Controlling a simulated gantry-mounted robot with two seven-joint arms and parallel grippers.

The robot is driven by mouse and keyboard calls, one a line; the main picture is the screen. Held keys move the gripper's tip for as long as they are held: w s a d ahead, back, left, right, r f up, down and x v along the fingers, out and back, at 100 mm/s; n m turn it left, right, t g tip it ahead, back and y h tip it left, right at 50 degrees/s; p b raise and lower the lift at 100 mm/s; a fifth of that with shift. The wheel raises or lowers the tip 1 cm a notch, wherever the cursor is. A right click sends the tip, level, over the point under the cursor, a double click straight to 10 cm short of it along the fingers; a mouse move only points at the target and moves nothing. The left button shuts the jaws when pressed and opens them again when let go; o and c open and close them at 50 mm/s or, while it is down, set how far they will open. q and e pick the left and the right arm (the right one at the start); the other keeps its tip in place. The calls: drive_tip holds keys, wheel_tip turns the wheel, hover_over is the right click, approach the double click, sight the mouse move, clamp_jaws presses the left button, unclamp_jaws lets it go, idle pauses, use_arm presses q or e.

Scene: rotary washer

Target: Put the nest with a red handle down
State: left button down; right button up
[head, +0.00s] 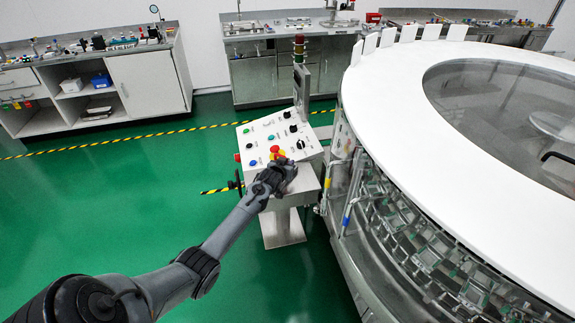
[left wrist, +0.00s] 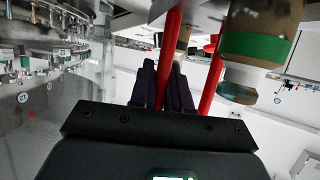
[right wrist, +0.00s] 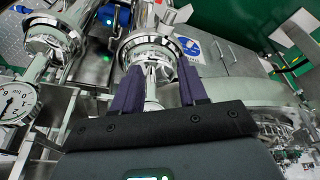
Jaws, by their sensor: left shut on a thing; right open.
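The red handle (left wrist: 172,35) of the nest is between the fingers of my left gripper (left wrist: 167,85), which is shut on it. A second red bar (left wrist: 211,82) runs beside it to the right. The nest's body cannot be made out. In the head view my left gripper (head: 284,172) is at the front edge of the control panel, covering part of it. My right gripper (right wrist: 157,90) shows only in its wrist view. Its fingers are apart, with a shiny metal stem visible between them; I cannot tell whether they touch it.
The control panel (head: 257,131) with buttons stands beside the large round washer (head: 400,75). A gauge (right wrist: 15,103) and metal fittings (right wrist: 150,48) are close to my right gripper. A brown and green cylinder (left wrist: 258,48) is near my left gripper. Green floor is clear at left.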

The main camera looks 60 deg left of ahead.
use_arm(q)
drive_tip(key=c, duration=1.1)
unclamp_jaws()
drive_tip(key=shift+f, duration=0.15)
